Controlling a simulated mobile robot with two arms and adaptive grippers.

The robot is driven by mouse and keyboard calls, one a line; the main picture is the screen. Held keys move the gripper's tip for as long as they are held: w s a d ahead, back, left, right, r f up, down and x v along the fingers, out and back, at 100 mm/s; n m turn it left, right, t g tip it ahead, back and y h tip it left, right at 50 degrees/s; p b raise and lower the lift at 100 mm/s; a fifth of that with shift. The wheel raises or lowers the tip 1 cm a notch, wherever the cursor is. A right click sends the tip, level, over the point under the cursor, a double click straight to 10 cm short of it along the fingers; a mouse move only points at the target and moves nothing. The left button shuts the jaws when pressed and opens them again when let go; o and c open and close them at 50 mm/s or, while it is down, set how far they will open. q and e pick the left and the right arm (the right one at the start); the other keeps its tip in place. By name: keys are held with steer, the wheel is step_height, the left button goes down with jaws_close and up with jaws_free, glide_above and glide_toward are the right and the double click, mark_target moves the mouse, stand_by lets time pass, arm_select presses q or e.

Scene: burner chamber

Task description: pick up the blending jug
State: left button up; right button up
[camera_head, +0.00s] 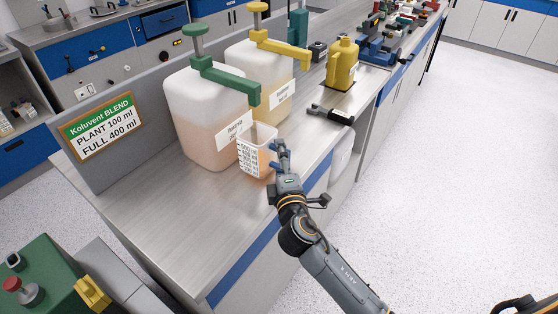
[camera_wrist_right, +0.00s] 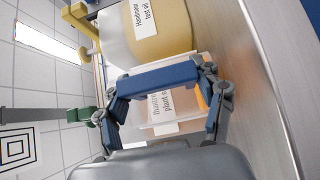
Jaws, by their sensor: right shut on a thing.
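The blending jug (camera_head: 255,152) is a clear, square-sided cup with a millilitre scale. It stands on the steel bench in front of the pump containers, beneath the green pump's spout, with some pale pinkish liquid visible. My right gripper (camera_head: 279,158) is at the jug's right side, closed on its blue handle. In the right wrist view the blue handle (camera_wrist_right: 160,79) spans between my right gripper's fingers (camera_wrist_right: 163,95), with the clear jug (camera_wrist_right: 178,128) behind it. The fingers hide part of the jug.
A green-pump container (camera_head: 198,110) stands close behind the jug, and a yellow-pump container (camera_head: 262,65) beyond it. A sign (camera_head: 101,126) stands left. The bench front (camera_head: 170,220) is bare.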

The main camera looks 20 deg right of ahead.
steer(key=shift+r+p, duration=0.6)
steer(key=shift+r, duration=3.8)
